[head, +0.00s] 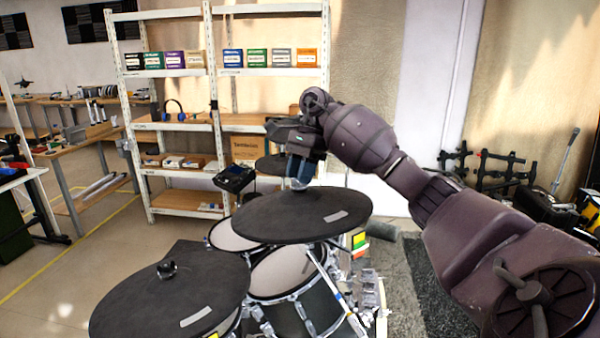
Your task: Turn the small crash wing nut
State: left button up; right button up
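A round black cymbal pad (270,222) is in the middle of the head view, and my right gripper (299,180) points down at its center. A small light wing nut (299,187) shows at that center, right at the fingertips and partly hidden by them. The bluish fingers stand close together around or just above it; I cannot tell whether they grip it. A larger black pad (135,305) at the front left has a dark wing nut (167,268) on top. My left gripper is not in view.
Drum pads (285,272) and chrome stands sit beneath the cymbals. Another dark pad (270,165) and a drum module (234,179) are behind. White shelves (213,85) stand at the back. Open floor (60,290) lies at left.

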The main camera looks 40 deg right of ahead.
jog(key=shift+c, duration=0.4)
jog(key=c, duration=0.5)
grip_shut()
jog(key=shift+m, duration=0.4)
